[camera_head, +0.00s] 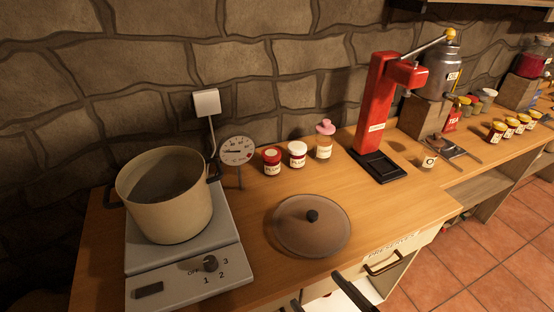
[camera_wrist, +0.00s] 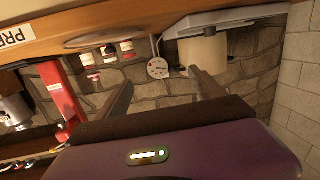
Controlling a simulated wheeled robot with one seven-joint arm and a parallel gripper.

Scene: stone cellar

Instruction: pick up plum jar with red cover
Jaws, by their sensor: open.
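A small jar with a red cover and a pale label (camera_head: 272,162) stands upright on the wooden counter, right of the round dial. The label is too small to read surely. Beside it stand a jar with a white cover (camera_head: 297,155) and a taller jar with a pink stopper (camera_head: 324,140). My gripper (camera_head: 325,298) shows at the bottom edge of the head view, in front of the counter and well apart from the jars. In the wrist view, which is upside down, my gripper (camera_wrist: 160,78) has its fingers spread with nothing between them; the red-covered jar (camera_wrist: 127,48) appears beyond them.
A large pot (camera_head: 165,205) stands on a hot plate (camera_head: 190,275) at left. A round lid (camera_head: 300,235) lies on the counter in front of the jars. A red press (camera_head: 378,115) stands right of them. The stone wall is close behind.

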